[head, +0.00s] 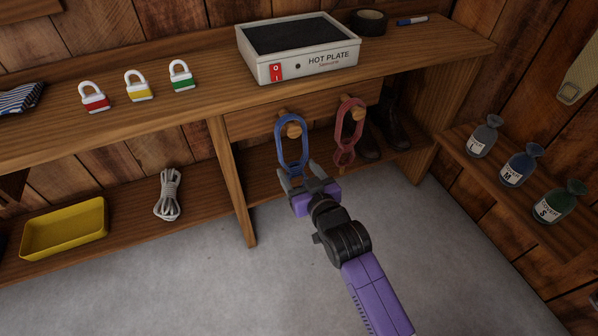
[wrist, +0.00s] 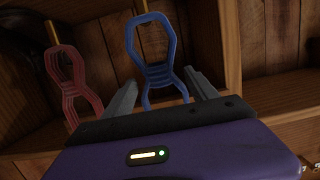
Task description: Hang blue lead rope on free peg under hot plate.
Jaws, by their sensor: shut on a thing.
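The blue lead rope (head: 280,148) is a coiled loop with a narrow waist, upright below the hot plate (head: 305,62). Its upper loop is at the left wooden peg (head: 293,130), whose end shows inside the loop in the head view. I cannot tell whether the rope rests on the peg. My gripper (head: 304,178) is shut on the rope's lower part. In the wrist view, the blue rope (wrist: 151,72) stands between my two grey fingers (wrist: 160,90). A red rope (head: 341,135) hangs on the right peg (head: 358,113); it also shows in the wrist view (wrist: 68,80).
Dark boots (head: 390,125) stand on the lower shelf behind the red rope. A wooden upright (head: 232,180) stands left of my gripper. A pale rope bundle (head: 168,195) and yellow tray (head: 65,230) are farther left. Bottles (head: 521,167) line the right shelf. The grey floor is clear.

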